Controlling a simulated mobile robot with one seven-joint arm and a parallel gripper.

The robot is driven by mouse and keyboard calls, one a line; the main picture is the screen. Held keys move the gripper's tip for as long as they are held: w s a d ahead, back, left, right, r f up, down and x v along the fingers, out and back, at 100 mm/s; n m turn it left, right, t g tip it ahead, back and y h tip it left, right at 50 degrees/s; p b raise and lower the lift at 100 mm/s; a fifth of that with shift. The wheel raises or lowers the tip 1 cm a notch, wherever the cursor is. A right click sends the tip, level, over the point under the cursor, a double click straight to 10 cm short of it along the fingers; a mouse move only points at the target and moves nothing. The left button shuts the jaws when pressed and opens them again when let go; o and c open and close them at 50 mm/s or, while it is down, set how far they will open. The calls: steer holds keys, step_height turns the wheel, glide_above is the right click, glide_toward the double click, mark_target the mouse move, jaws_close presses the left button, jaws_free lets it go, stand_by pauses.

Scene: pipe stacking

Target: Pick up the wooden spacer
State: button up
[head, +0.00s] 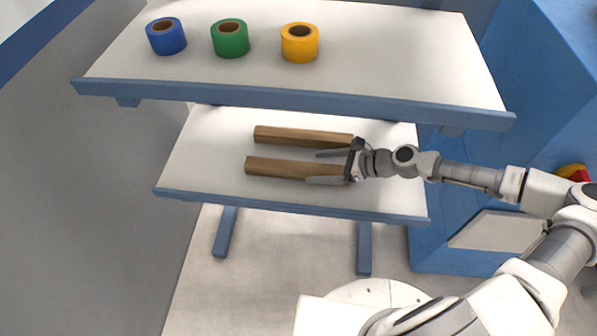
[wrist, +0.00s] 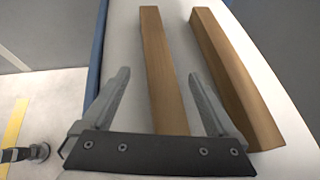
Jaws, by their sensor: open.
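Two long brown wooden spacers lie side by side on the lower shelf (head: 215,165). The nearer spacer (head: 275,166) lies toward the shelf's front edge, and the farther spacer (head: 290,135) lies behind it. In the wrist view the nearer spacer (wrist: 160,75) runs between the fingers, and the farther spacer (wrist: 235,75) lies to the right, outside them. My gripper (head: 316,168) is open at the right end of the nearer spacer, one finger on each side of it. Whether the fingers touch it cannot be told. The gripper body hides its right end.
An upper shelf (head: 150,77) overhangs the lower one, carrying a blue roll (head: 166,42), a green roll (head: 230,45) and a yellow roll (head: 299,48). A blue structure (head: 540,80) stands at the right. The lower shelf's left part is bare.

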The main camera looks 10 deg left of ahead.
mark_target(300, 166)
steer(key=x, duration=0.1)
steer(key=b+x, duration=0.1)
steer(key=x, duration=0.1)
steer(key=b+x, duration=0.1)
steer(key=x, duration=0.1)
steer(key=shift+a+r, duration=0.25)
steer(key=shift+r, duration=0.05)
jaws_close()
